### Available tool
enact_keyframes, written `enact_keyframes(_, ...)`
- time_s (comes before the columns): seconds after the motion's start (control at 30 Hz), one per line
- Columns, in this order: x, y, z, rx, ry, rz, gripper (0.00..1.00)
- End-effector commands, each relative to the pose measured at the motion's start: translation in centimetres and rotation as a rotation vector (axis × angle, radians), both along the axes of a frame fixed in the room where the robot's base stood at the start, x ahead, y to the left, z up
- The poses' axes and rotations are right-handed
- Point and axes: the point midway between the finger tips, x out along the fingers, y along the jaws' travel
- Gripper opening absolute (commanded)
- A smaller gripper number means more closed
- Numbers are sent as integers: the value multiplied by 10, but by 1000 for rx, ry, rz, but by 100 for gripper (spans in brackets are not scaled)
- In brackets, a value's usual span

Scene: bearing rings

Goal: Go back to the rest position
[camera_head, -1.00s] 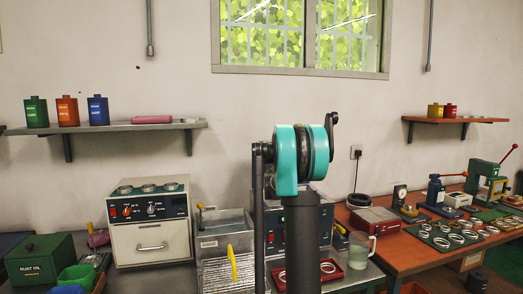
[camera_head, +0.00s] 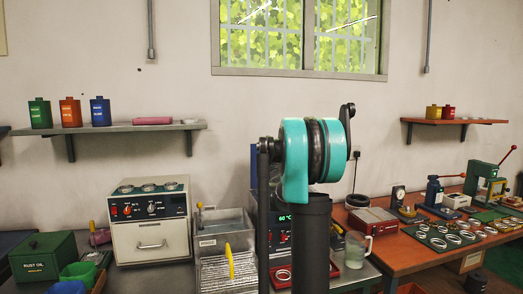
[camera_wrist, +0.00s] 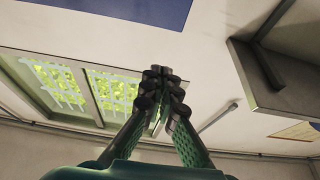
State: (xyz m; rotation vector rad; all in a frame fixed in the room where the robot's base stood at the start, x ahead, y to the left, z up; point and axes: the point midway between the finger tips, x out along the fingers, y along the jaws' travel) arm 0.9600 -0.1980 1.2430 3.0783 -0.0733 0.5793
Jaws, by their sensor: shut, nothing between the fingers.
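My gripper (camera_wrist: 161,85) shows in the wrist view with its two dark fingertips together and nothing between them. Behind it in that view are the window (camera_wrist: 75,95) and the pale wall, and no bench is in reach of the fingers. In the head view my raised arm, with teal and black joints, stands in the middle of the picture. My gripper does not show there. The arm hides part of the devices on the bench behind it.
A white oven (camera_head: 150,222) and a metal basin with a yellow-handled brush (camera_head: 229,262) stand left of my arm. A red tray (camera_head: 281,278) and a glass beaker (camera_head: 356,250) are near it. An orange bench (camera_head: 420,262) holds rings and presses at right. A shelf (camera_wrist: 285,75) juts out in the wrist view.

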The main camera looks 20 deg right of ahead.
Motion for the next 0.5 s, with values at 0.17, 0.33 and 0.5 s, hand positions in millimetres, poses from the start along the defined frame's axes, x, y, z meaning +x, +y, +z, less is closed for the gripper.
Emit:
enact_keyframes(0.17, -28, 1, 0, -1, 0, -2, 0)
enact_keyframes(0.33, -40, 2, -1, 0, 0, 0, 0)
enact_keyframes(0.5, -45, 2, -4, 3, 11, -7, 0)
